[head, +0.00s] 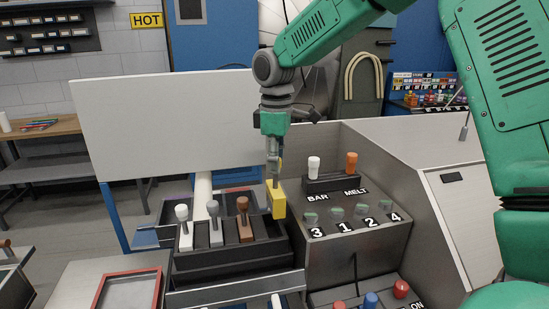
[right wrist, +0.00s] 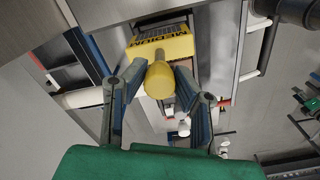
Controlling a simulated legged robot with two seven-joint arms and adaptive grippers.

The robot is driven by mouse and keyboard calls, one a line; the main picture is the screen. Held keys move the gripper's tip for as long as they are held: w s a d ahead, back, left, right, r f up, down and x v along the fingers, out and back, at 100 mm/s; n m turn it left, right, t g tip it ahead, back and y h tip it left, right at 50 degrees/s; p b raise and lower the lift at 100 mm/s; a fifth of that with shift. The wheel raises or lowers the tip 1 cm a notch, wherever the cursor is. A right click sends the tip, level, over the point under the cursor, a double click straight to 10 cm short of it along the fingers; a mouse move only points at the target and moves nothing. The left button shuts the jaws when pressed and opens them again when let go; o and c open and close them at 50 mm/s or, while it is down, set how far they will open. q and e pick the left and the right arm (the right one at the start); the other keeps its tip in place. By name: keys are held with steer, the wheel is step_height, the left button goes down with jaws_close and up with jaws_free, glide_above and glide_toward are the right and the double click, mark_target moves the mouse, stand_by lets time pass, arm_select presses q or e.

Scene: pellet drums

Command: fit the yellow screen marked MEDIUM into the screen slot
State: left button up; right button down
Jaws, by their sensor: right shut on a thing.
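My right gripper (head: 273,170) points down and is shut on the yellow screen (head: 279,203) by its handle, at the right end of the dark rack (head: 228,262). In the right wrist view, the yellow screen (right wrist: 172,47) shows the word MEDIUM and a dark mesh. Its round yellow handle (right wrist: 158,78) is between the fingers (right wrist: 158,82). I cannot tell whether the screen still touches the rack. The screen slot cannot be made out clearly. My left gripper is not in view.
Screens with white (head: 182,213), grey (head: 213,210) and brown (head: 243,206) handles stand in the rack. A metal console (head: 362,250) to the right carries the BAR and MELT levers and several numbered knobs. A white panel (head: 170,125) stands behind. A red-rimmed tray (head: 100,293) is at front left.

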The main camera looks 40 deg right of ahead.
mark_target(271, 190)
steer(key=shift+a+f, duration=0.2)
steer(key=shift+f, duration=0.35)
steer(key=shift+a+f+b, duration=0.35)
steer(key=shift+a+f, duration=0.2)
steer(key=shift+f, duration=0.05)
steer(key=shift+d+f, duration=0.55)
steer(key=shift+f, duration=0.05)
steer(key=shift+a+r, duration=0.2)
steer(key=shift+a, duration=0.45)
steer(key=shift+f, duration=0.15)
steer(key=shift+p, duration=0.75)
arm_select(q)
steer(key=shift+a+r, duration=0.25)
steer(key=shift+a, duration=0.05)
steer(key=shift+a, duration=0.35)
arm_select(e)
steer(key=shift+a, duration=0.3)
